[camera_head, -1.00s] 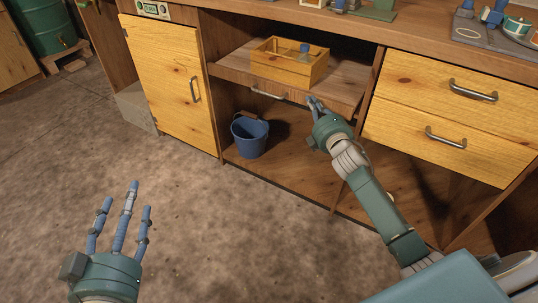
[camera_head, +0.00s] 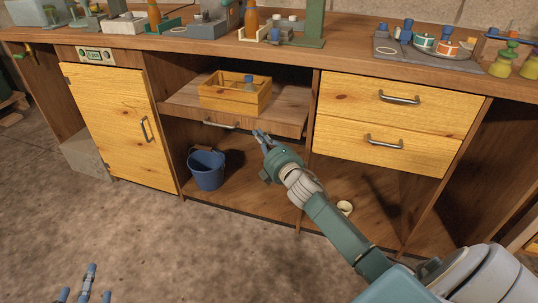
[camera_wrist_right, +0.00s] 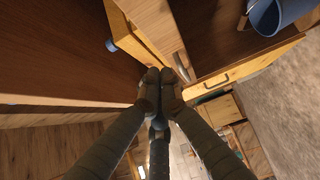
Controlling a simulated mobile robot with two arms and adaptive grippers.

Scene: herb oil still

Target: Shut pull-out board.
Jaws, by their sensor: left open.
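The pull-out board (camera_head: 180,100) is a brown wooden shelf standing out from the left bay of the bench, with a metal handle (camera_head: 222,125) on its front. It carries a yellow wooden crate (camera_head: 235,99) holding a blue-capped bottle (camera_head: 249,83). My right gripper (camera_head: 261,135) is at the board's front, right of the handle. In the right wrist view its fingertips (camera_wrist_right: 160,76) are drawn together, with nothing visible between them, near the handle (camera_wrist_right: 182,67). I cannot tell if they touch the board. My left gripper (camera_head: 86,290) is open and empty, low over the floor, partly cut off.
A blue bucket (camera_head: 206,171) stands below the board. A yellow door (camera_head: 120,125) is shut on the left, and two yellow drawers (camera_head: 385,118) are shut on the right. A small pale round item (camera_head: 345,208) lies on the lower shelf. The floor in front is clear.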

